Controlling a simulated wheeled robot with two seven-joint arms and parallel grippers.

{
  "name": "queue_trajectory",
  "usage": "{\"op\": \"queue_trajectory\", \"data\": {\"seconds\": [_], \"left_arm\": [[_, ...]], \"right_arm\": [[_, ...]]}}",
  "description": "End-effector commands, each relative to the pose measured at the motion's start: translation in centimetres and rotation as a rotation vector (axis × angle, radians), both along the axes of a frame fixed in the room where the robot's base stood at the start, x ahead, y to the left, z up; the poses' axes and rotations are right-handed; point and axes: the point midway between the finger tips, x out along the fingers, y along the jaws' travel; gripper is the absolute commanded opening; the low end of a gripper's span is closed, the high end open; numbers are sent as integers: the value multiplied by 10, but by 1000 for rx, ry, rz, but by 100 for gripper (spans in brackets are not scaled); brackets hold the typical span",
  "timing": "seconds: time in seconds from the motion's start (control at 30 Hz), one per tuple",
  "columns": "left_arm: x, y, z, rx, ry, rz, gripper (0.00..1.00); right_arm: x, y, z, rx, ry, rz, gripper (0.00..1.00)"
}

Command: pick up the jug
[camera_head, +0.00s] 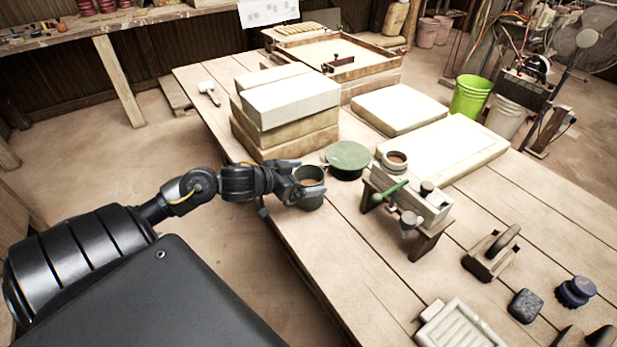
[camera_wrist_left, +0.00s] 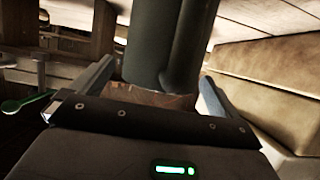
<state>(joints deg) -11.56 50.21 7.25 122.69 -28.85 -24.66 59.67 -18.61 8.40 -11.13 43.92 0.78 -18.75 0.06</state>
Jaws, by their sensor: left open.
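The jug (camera_head: 313,199) is a dark grey-green open-topped vessel standing at the table's left edge. In the left wrist view its body (camera_wrist_left: 152,40) rises between my fingers, with a rounded upright part, probably its handle, on the right side. My left gripper (camera_head: 301,178) is open, with one finger on either side of the jug. In the left wrist view the gripper (camera_wrist_left: 157,80) shows gaps beside the jug, though I cannot tell whether either finger touches it. The gripper partly hides the jug in the head view. My right gripper is not in view.
A stack of pale blocks (camera_head: 290,103) stands behind the jug. The table front (camera_head: 350,270) is clear.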

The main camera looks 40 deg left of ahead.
Motion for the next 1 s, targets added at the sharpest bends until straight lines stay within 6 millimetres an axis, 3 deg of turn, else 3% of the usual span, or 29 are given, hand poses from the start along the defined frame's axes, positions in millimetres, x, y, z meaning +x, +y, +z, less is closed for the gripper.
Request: {"op": "queue_trajectory", "data": {"seconds": [0.13, 0.4, 1.0], "left_arm": [[12, -3, -5, -1, -1, 1, 100], [13, -4, -6, 0, 1, 0, 100], [13, -4, -6, 0, 1, 0, 21]], "right_arm": [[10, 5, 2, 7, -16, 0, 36], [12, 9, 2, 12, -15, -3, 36], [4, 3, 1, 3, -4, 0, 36]]}}
